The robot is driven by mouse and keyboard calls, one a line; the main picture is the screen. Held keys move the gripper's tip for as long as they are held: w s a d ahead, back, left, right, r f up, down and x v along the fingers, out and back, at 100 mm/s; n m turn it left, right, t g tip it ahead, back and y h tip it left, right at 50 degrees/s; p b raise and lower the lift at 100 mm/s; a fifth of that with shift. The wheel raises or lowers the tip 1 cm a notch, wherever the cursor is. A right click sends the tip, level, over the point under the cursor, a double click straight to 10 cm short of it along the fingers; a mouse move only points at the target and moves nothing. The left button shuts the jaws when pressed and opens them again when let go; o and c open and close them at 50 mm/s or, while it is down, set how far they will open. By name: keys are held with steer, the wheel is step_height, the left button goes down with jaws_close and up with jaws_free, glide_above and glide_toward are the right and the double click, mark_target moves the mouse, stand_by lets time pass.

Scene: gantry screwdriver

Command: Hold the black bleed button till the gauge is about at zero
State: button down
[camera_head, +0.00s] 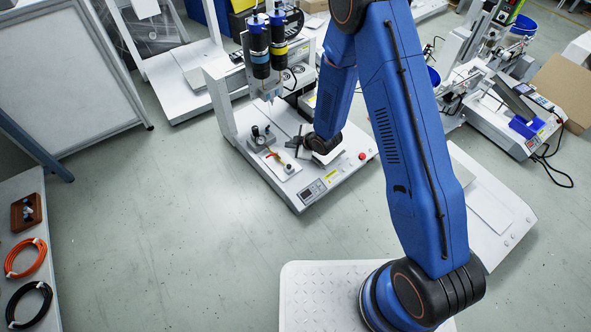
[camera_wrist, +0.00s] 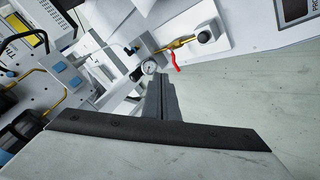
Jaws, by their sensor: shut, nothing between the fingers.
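My gripper (camera_head: 298,143) is shut and empty, above the base plate of a white bench machine (camera_head: 318,192). In the wrist view its dark fingers (camera_wrist: 161,80) lie together, tips just below the small round gauge (camera_wrist: 149,67) in the picture. The gauge also shows in the head view (camera_head: 256,131); its needle is too small to read. A dark round button (camera_wrist: 204,37), seemingly the bleed button, sits on a pale block beyond the red lever (camera_wrist: 174,61), up and right of the fingertips. It also shows in the head view (camera_head: 289,167). The fingers appear apart from it.
Two screwdriver cylinders (camera_head: 268,48) hang on the gantry behind my gripper. A red button (camera_head: 362,156) and a small display panel (camera_head: 312,190) sit on the machine. The floor in front is clear. A side table (camera_head: 44,305) holds coiled hoses.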

mark_target(289, 167)
steer(key=shift+s+f, duration=0.5)
steer(key=shift+f, duration=0.3)
steer(key=shift+d, duration=0.1)
steer(key=shift+f, duration=0.1)
steer(key=shift+f, duration=4.25)
steer(key=shift+f, duration=0.15)
steer(key=shift+f, duration=0.3)
steer(key=shift+f, duration=0.4)
steer(key=shift+r, duration=0.15)
stand_by(0.7)
steer(key=shift+r, duration=0.7)
